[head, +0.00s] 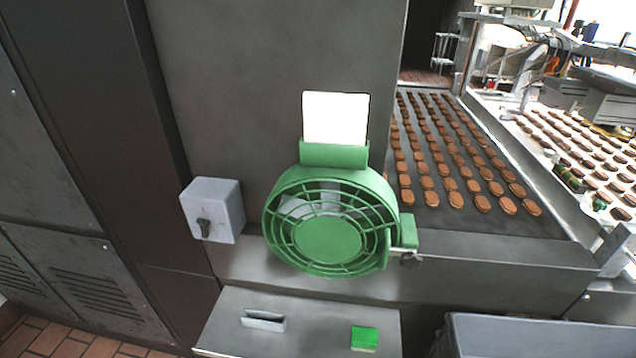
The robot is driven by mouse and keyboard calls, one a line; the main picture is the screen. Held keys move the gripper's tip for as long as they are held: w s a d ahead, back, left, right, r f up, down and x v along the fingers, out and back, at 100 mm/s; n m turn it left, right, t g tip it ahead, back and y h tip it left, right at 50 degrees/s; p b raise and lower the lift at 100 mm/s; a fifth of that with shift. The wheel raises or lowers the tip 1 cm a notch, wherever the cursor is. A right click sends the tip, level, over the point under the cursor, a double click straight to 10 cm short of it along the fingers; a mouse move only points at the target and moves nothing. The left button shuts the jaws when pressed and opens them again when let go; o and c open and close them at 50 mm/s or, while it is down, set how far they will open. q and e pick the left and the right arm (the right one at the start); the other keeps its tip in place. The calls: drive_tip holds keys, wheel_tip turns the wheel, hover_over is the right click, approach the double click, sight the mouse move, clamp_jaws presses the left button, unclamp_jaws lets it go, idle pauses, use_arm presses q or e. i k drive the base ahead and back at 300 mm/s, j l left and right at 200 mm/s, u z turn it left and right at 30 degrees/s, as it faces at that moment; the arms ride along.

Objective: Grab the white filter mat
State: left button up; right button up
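The white filter mat (335,118) is a bright white rectangle at the upper middle of the head view. It stands upright, its lower edge inside or behind a green holder (334,154) on top of a round green fan housing (329,238). The housing has a ring-and-spoke grille, and pale shapes show behind the grille. Neither of my grippers is in view.
A grey switch box (212,210) with a dark knob is left of the fan. Below is a grey shelf (305,323) with a metal slot piece and a green block (364,338). A conveyor (485,220) carrying rows of brown biscuits runs at the right. A grey bin (540,335) stands at bottom right.

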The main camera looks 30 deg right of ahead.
sight(334, 130)
drive_tip(key=i+z, duration=0.1)
drive_tip(key=z, duration=0.35)
drive_tip(key=j+z, duration=0.2)
drive_tip(key=z, duration=0.2)
drive_tip(key=i+j+z, duration=0.15)
drive_tip(key=z, duration=0.3)
drive_tip(key=j+z, duration=0.15)
drive_tip(key=z, duration=0.25)
